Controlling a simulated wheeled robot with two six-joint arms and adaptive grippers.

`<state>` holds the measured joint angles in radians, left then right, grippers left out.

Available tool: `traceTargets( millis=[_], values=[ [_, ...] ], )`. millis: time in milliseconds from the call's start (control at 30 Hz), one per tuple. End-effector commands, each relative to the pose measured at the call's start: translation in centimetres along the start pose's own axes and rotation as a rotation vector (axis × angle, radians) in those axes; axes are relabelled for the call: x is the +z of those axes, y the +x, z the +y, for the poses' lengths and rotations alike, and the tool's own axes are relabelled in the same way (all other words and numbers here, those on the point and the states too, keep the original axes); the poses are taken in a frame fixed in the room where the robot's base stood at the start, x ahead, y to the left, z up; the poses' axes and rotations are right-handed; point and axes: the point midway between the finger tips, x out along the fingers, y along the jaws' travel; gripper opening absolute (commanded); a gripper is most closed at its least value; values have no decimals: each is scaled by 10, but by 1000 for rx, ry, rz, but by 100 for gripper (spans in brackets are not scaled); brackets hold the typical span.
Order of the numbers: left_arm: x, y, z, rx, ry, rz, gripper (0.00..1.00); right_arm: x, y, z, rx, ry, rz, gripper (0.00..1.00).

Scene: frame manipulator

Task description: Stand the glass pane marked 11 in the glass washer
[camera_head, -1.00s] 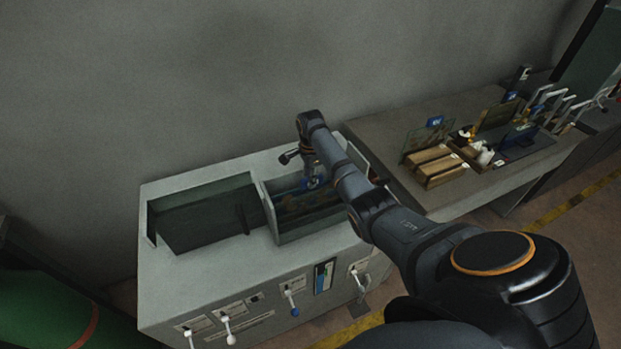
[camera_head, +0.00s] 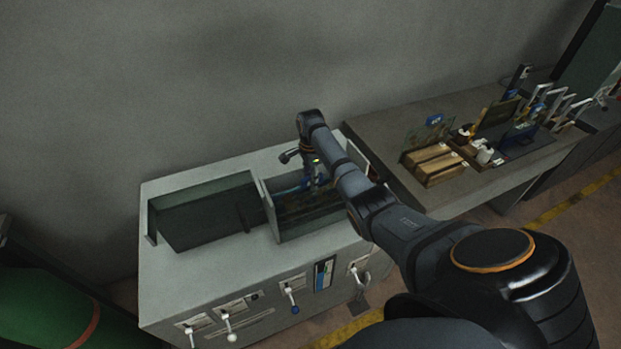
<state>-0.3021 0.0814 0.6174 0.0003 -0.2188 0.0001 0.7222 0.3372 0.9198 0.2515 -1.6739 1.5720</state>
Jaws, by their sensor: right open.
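The glass washer (camera_head: 190,285) is a grey cabinet with two open bays in its top. Its left bay (camera_head: 205,212) is dark and looks empty. Its right bay (camera_head: 305,228) holds something bluish and brownish, perhaps a glass pane; no number can be read on it. My right gripper (camera_head: 317,183) is at the right bay, pointing down, and is open; its fingertips are small and partly hidden by my arm. I cannot tell whether it touches the pane. My left gripper is not in view.
Levers (camera_head: 294,309) line the washer's front. A bench (camera_head: 385,145) to the right carries a wooden rack (camera_head: 433,165) with a blue-tagged pane (camera_head: 428,130), small bottles (camera_head: 485,157) and upright frames. A green cylinder (camera_head: 45,315) lies at lower left.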

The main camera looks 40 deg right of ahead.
Motion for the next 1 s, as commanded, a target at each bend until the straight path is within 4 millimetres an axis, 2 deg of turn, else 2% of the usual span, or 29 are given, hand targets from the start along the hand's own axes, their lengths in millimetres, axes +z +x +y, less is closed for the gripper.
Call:
traceTargets(
  millis=[300,500,667,1000],
  values=[
    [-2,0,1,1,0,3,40,0,-72,-2,-8,-1,0,43],
    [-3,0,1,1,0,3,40,0,-107,-1,-6,0,0,43],
    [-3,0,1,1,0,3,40,0,-117,-1,-4,0,0,43],
    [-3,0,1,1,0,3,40,0,-117,-1,-3,0,0,43]
  ],
)
